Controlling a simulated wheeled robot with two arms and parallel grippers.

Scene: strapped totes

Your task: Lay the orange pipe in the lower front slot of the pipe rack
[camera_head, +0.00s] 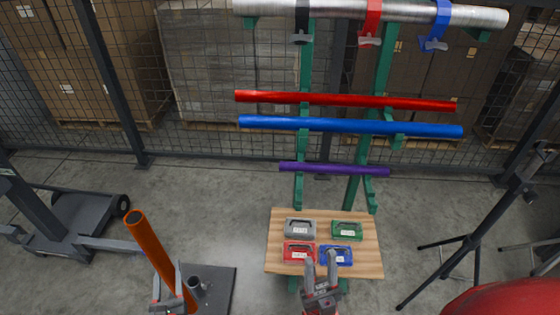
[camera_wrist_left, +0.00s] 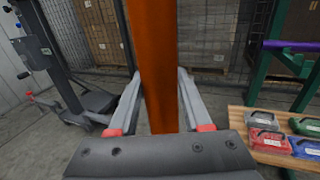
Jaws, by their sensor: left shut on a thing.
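The orange pipe (camera_head: 152,246) stands near upright at the lower left, its open top leaning left in the head view. My left gripper (camera_head: 175,290) is shut on it; in the left wrist view the pipe (camera_wrist_left: 162,65) runs up between the two fingers (camera_wrist_left: 160,100). The green pipe rack (camera_head: 382,75) stands at the back, holding a red pipe (camera_head: 345,101), a blue pipe (camera_head: 350,126), a purple pipe (camera_head: 335,170) and a thick grey pipe (camera_head: 400,15) on top. My right gripper (camera_head: 321,268) is open and empty by the wooden board's front edge.
A wooden board (camera_head: 275,225) before the rack carries grey, green, red and blue cases. A dark base plate (camera_head: 222,285) with a short tube lies beside the orange pipe. A cart (camera_head: 85,215) stands left, a tripod (camera_head: 465,245) right. A red rounded object (camera_head: 505,300) fills the lower right corner.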

